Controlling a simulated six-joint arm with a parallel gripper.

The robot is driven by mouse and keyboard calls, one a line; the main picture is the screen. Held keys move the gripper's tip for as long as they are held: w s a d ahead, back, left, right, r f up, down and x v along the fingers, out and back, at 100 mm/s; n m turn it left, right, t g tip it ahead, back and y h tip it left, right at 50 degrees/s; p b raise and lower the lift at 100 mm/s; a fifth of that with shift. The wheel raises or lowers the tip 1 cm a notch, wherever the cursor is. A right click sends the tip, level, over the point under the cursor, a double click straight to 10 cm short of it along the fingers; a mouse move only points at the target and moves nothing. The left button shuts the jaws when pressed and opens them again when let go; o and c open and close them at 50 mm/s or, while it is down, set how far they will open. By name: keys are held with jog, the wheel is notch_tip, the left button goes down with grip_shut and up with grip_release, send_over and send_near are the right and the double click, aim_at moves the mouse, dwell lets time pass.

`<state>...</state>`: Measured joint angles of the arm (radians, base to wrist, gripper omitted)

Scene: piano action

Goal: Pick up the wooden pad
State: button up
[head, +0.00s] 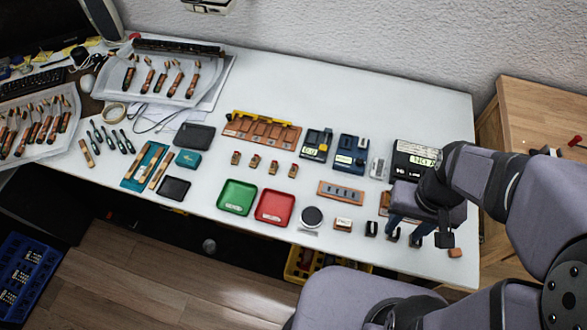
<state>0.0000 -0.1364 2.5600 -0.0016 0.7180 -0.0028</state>
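I cannot tell for sure which piece is the wooden pad. A small orange-brown wooden block (455,253) lies at the front right edge of the table. Another brown wooden piece (384,204) is partly hidden behind my gripper. My gripper (405,232) is over the right front of the table, just left of the small block, with its fingers pointing down. The fingers look apart, with nothing clearly seen between them. Whether they touch the table is too small to tell.
A labelled box (342,224), a round dark-topped item (311,216), a red tray (274,208) and a green tray (237,197) lie leftward. A black device with a display (414,158) stands behind my gripper.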

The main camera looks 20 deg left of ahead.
jog(key=b, duration=0.6)
send_over(294, 167)
jog(key=shift+m, duration=0.3)
notch_tip(294, 167, down, 8)
jog(key=shift+r, duration=0.1)
jog(key=shift+s+f+p, duration=0.1)
jog(key=shift+f+p, duration=0.7)
jog(key=shift+f, duration=2.85)
grip_shut()
